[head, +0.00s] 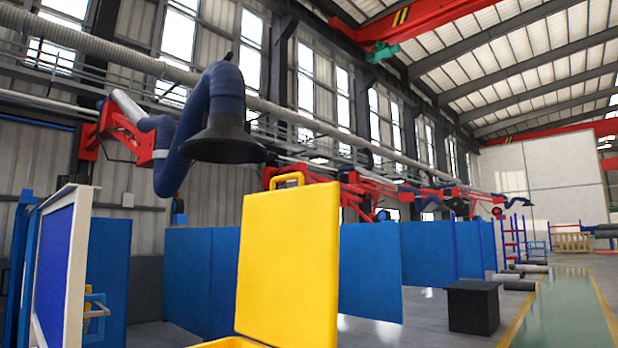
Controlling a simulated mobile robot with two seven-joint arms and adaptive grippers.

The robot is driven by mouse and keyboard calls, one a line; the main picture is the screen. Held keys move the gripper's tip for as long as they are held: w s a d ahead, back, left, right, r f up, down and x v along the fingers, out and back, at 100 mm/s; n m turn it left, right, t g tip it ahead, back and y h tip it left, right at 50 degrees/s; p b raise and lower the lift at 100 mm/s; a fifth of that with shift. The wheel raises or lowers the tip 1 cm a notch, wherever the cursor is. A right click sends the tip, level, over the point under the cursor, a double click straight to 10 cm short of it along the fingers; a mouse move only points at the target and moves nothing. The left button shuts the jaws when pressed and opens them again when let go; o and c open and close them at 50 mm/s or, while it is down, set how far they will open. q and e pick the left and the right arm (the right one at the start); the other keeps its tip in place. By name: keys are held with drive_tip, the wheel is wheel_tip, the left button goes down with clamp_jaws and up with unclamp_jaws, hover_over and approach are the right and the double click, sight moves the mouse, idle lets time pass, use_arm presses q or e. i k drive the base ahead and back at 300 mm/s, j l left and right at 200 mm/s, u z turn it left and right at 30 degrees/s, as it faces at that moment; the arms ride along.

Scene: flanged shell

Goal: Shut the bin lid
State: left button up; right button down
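The yellow bin lid (288,262) stands raised, close to upright, in the lower middle of the head view. A yellow handle (287,180) sticks up from its top edge. A small part of the yellow bin's rim (232,343) shows at the bottom edge, below the lid. The rest of the bin is cut off by the frame. Neither of my grippers is in view.
Blue partition panels (200,280) stand behind the lid. A white-framed blue panel (62,270) is at the left. A dark box (473,306) stands on the floor to the right. A fume-extraction hood (222,140) hangs above left. The green walkway (560,310) at the right looks clear.

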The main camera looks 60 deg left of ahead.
sight(287, 294)
drive_tip(key=i+j+u, duration=0.1)
drive_tip(key=i+u, duration=0.3)
drive_tip(key=i, duration=0.45)
drive_tip(key=i+l+u, duration=0.15)
drive_tip(key=i+u, duration=0.3)
drive_tip(key=i, duration=0.35)
drive_tip(key=i+u, duration=0.25)
drive_tip(key=u, duration=0.25)
drive_tip(key=i+u, duration=0.25)
drive_tip(key=u, duration=0.2)
drive_tip(key=i+l+u, duration=0.2)
drive_tip(key=u, duration=0.3)
drive_tip(key=i+l+u, duration=0.2)
drive_tip(key=u, duration=0.3)
